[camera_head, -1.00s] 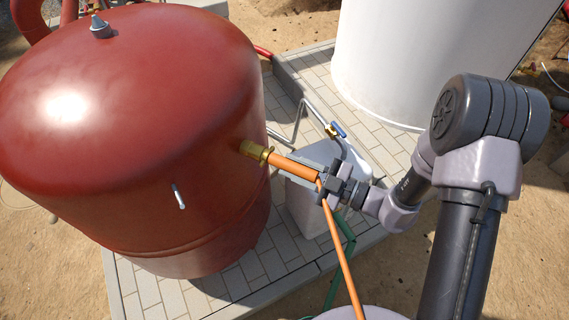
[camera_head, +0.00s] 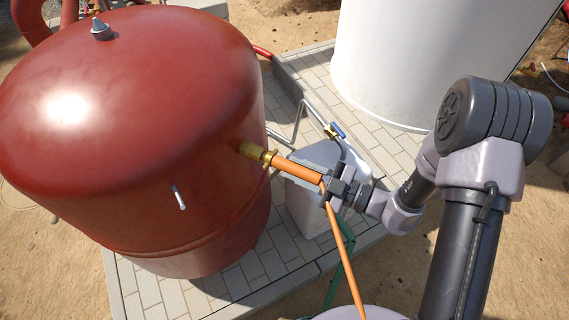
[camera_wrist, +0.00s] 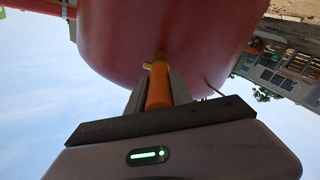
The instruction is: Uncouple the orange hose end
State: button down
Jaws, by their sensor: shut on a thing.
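The orange hose end (camera_head: 296,168) points at a brass fitting (camera_head: 251,150) on the side of the red tank (camera_head: 150,120). Brass shows between the hose end and the tank; I cannot tell whether the two brass parts are still joined. My gripper (camera_head: 304,173) is shut on the orange hose end, its fingers lying along it. The hose bends down behind the grip and hangs toward the bottom of the head view. In the wrist view, the orange hose end (camera_wrist: 158,92) sits between my fingers, with a small brass lug at its far left side.
A pale box (camera_head: 308,210) stands below the hose, with a blue-handled valve (camera_head: 337,130) on a pipe above it. A white tank (camera_head: 420,60) stands behind. A small thermometer-like stub (camera_head: 179,197) sticks out of the red tank. A green hose (camera_head: 338,262) runs below.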

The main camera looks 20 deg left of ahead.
aim_at(320, 180)
jog(key=shift+s+d+p, duration=0.15)
jog(key=shift+d+p, duration=0.25)
jog(key=shift+d, duration=1)
jog(key=shift+s+d+p, duration=0.1)
jog(key=shift+d+p, duration=0.25)
jog(key=shift+d, duration=1)
jog(key=c, duration=1.7)
grip_release()
grip_shut()
